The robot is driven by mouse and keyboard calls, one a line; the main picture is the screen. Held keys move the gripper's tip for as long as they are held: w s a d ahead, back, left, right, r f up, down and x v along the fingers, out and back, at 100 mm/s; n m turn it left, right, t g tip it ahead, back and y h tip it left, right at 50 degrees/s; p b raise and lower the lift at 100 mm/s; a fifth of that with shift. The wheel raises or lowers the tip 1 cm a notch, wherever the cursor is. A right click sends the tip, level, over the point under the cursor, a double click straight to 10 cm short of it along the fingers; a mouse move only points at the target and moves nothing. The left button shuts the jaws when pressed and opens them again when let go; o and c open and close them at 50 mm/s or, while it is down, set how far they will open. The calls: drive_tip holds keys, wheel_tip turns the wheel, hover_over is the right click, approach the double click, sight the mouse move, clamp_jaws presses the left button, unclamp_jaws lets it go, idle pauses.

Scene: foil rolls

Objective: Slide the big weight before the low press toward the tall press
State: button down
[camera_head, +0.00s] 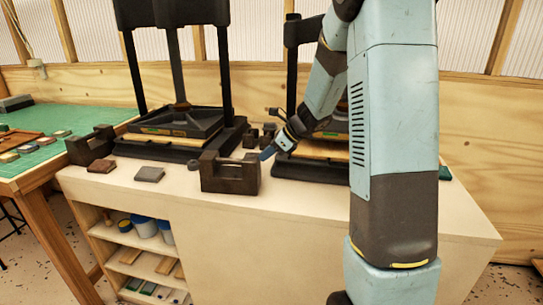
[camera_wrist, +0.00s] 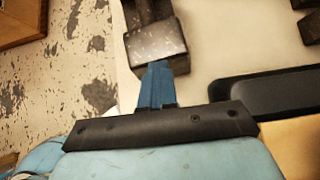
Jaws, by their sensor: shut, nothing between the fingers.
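The big weight (camera_head: 230,176), a dark U-shaped metal block, stands upright on the bench near its front edge, between the two presses. In the wrist view, one end of the weight (camera_wrist: 156,45) shows just beyond my fingertips. My gripper (camera_head: 266,154) is shut and empty, with its blue fingertips at the weight's right end; whether they touch is unclear. The shut fingers also show in the wrist view (camera_wrist: 158,70). The tall press (camera_head: 180,130) is at left. The low press (camera_head: 310,150) is at right, partly hidden by my arm.
Smaller dark weights (camera_head: 250,139) stand behind the big weight. Another U-shaped weight (camera_head: 90,146) is left of the tall press. Flat blocks (camera_head: 149,174) lie on the bench (camera_head: 300,205) to the left. A green-topped table (camera_head: 45,150) adjoins at left.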

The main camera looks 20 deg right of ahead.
drive_tip(key=shift+a+f, duration=0.15)
drive_tip(key=shift+f, duration=0.05)
drive_tip(key=shift+s+d, duration=0.1)
drive_tip(key=shift+d, duration=0.2)
drive_tip(key=s+d+f+v, duration=0.1)
drive_tip(key=f+v, duration=0.1)
drive_tip(key=v, duration=1.1)
drive_tip(key=s+a+r+n+h, duration=0.2)
drive_tip(key=s+n, duration=0.6)
drive_tip(key=s, duration=0.1)
drive_tip(key=s+a+r+n+h, duration=0.2)
drive_tip(key=s+r+n+h, duration=0.1)
drive_tip(key=s+n, duration=0.5)
drive_tip(key=s+a+r+n+t+h, duration=0.1)
drive_tip(key=s+a+r+n+h, duration=0.1)
drive_tip(key=s+n, duration=0.6)
drive_tip(key=shift+s+a+r+h, duration=0.4)
drive_tip(key=shift+s+a+r, duration=0.25)
drive_tip(key=shift+s, duration=0.8)
drive_tip(key=c, duration=1.8)
unclamp_jaws()
